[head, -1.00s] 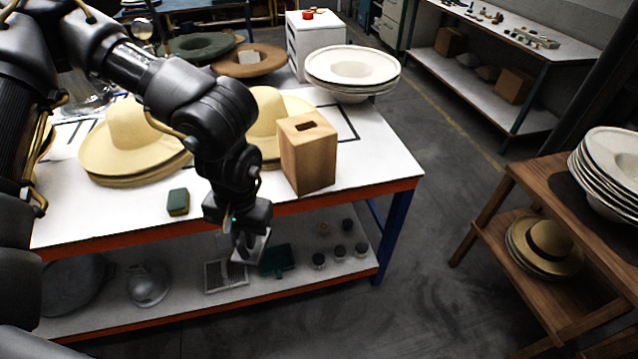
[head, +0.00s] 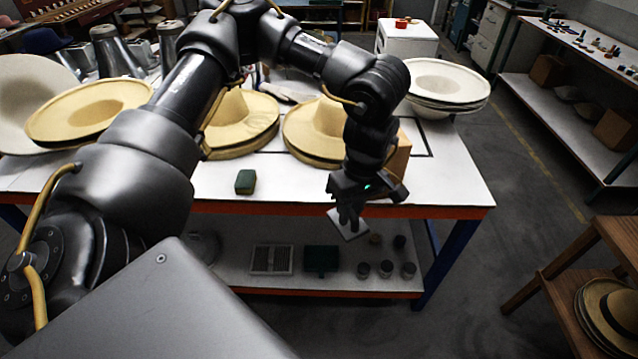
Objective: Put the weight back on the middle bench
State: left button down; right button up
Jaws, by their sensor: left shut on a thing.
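The middle bench (head: 300,188) has a white top, an orange front edge and blue legs. My left gripper (head: 349,210) points down just in front of the bench's front edge. It is shut on a pale grey, flat-faced thing, probably the weight (head: 347,229), which hangs below the level of the top and looks apart from the bench. The fingers partly hide it, so its full shape is unclear. My right gripper is not in view.
On the bench stand straw hats (head: 240,120), a green block (head: 245,181), stacked white hats (head: 447,85) and a wooden block (head: 402,158) mostly behind my arm. Bare top shows along the front. The lower shelf holds a grate (head: 271,259) and several small jars. A wooden rack (head: 560,265) stands right.

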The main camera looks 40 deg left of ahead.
pick_arm(q)
jog(key=a+n, duration=0.1)
jog(key=n, duration=0.1)
jog(key=w+a+n, duration=0.1)
jog(key=n, duration=0.1)
jog(key=w+n+h, duration=0.1)
jog(key=n, duration=0.2)
jog(key=shift+a, duration=0.4)
jog(key=w+a+n+t+h+b, duration=0.1)
jog(key=w+a+n+t, duration=0.15)
jog(key=a+n, duration=1.65)
jog(key=w+f+n+p, duration=0.1)
jog(key=w+f, duration=0.2)
jog(key=w, duration=0.1)
jog(key=w+f+n+p, duration=0.1)
jog(key=w+f, duration=0.2)
jog(key=w, duration=0.1)
jog(key=w+f+n+p, duration=0.1)
jog(key=w+f+n, duration=0.1)
jog(key=w+f, duration=0.1)
jog(key=shift+w+a+t, duration=0.2)
jog(key=shift+w+t, duration=0.15)
jog(key=shift+w, duration=0.05)
jog(key=shift+w+a+f, duration=0.15)
jog(key=shift+w+f, duration=0.1)
jog(key=shift+f, duration=0.15)
notch_tip(320, 180, down, 3)
jog(key=shift+w+r+p, duration=0.1)
jog(key=shift+p, duration=0.9)
jog(key=shift+f, duration=0.2)
